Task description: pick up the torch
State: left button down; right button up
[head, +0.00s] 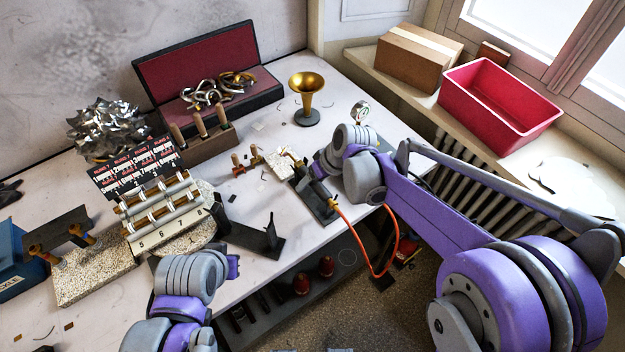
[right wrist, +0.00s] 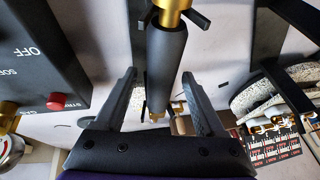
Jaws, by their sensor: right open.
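The torch (right wrist: 166,65) shows in the right wrist view as a dark round handle with brass at its upper end and a small brass fitting at its lower end. My right gripper (right wrist: 158,80) is open, its two fingers on either side of the handle; I cannot tell whether they touch it. An orange hose (head: 372,258) loops down from there past the bench edge.
A dark control box (right wrist: 40,65) with a red button is close left in the wrist view. The red bin (head: 500,108) sits on the sill.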

jog(key=shift+f, duration=0.25)
dwell(0.4)
grip_shut()
